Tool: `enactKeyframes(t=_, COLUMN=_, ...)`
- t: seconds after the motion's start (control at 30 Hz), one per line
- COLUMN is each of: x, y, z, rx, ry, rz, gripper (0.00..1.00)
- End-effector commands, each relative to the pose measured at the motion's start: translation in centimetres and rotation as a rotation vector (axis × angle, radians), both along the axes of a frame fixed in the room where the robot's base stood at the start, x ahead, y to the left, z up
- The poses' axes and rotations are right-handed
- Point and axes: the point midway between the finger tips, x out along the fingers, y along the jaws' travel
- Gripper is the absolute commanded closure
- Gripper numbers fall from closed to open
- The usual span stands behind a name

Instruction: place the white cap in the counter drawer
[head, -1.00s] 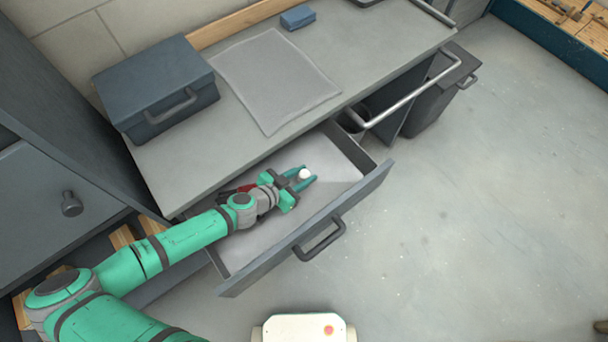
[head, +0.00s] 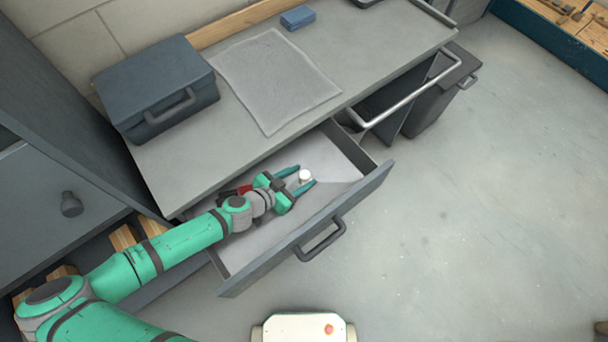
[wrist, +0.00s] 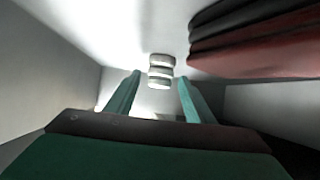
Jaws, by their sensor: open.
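The white cap (head: 305,176) is inside the pulled-out counter drawer (head: 262,266). My gripper (head: 305,175) reaches low into the drawer with its teal fingers spread. The cap sits between the fingertips, with a visible gap on each side. In the wrist view the cap (wrist: 161,72) appears as a pale ribbed cylinder between the two fingertips (wrist: 159,79) and just past them. It appears to rest on the drawer floor, though its underside is hard to make out.
A red and black object (wrist: 250,45) lies in the drawer close beside my gripper. The counter above holds a dark toolbox (head: 156,88), a grey mat (head: 275,80) and a blue block (head: 298,18). The drawer's right part is clear.

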Motion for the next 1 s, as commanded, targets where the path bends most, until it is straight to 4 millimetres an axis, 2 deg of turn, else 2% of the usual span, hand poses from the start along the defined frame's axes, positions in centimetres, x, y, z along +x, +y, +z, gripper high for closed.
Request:
enactKeyframes(t=0.3, x=-3.8, y=4.2, z=3.0, rx=0.002, ry=0.000, rz=0.003, gripper=0.51)
enactKeyframes(t=0.5, x=-5.5, y=6.0, z=4.4, rx=0.002, ry=-0.001, rz=0.001, gripper=0.51)
enactKeyframes(t=0.7, x=-6.2, y=6.6, z=4.9, rx=0.001, ry=-0.001, rz=0.000, gripper=0.51)
enactKeyframes(t=1.0, x=-6.2, y=6.7, z=4.9, rx=0.000, ry=0.000, rz=0.001, gripper=0.51)
